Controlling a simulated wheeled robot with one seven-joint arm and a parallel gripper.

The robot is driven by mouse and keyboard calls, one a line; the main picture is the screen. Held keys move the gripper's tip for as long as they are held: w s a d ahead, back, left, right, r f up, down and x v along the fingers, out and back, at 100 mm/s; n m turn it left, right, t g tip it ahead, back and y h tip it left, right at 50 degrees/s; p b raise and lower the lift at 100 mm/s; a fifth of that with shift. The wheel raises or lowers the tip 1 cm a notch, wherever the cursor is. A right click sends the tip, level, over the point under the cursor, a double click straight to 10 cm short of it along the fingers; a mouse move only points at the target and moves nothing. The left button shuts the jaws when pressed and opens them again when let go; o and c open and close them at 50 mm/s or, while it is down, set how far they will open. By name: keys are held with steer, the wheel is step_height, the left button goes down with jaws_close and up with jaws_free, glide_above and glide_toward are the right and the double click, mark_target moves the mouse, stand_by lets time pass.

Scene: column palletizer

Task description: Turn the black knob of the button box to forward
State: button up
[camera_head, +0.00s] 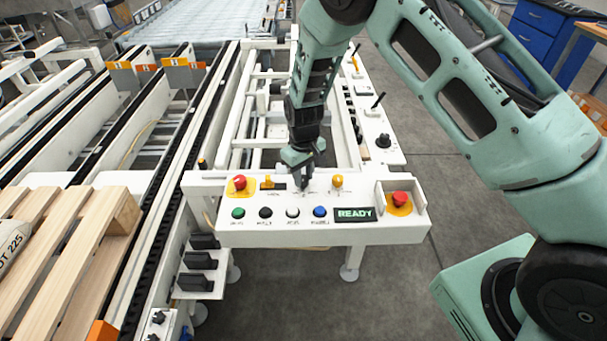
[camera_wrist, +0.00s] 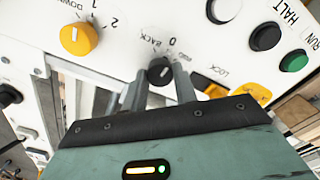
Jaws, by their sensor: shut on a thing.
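The button box (camera_head: 230,236) is a white panel at the front of the frame in the head view. Its black knob (camera_wrist: 160,71) shows in the wrist view, with the labels "BACK" and "0" printed beside it. My gripper (camera_wrist: 160,85) is shut on the black knob, one grey finger on each side. I cannot tell for sure which label the knob's small white mark points to. The gripper hides any label on the near side. In the head view my gripper (camera_head: 304,184) points down at the box and covers the knob.
A yellow knob (camera_wrist: 79,38) and a yellow lock switch (camera_wrist: 253,92) flank the black knob. Green (camera_head: 238,213), black (camera_head: 265,213), white (camera_head: 292,212) and blue (camera_head: 320,212) buttons line the front, beside a "READY" display (camera_head: 355,214). Red stop buttons (camera_head: 240,182) (camera_head: 400,199) sit at both ends.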

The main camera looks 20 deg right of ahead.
mark_target(304, 178)
steer(key=m, duration=0.4)
steer(key=shift+m+p, duration=0.3)
steer(key=shift+m, duration=1.5)
steer(key=o, duration=1)
steer(key=shift+c, duration=0.2)
step_height(304, 178, up, 18)
steer(key=b, duration=0.1)
steer(key=shift+f, duration=0.25)
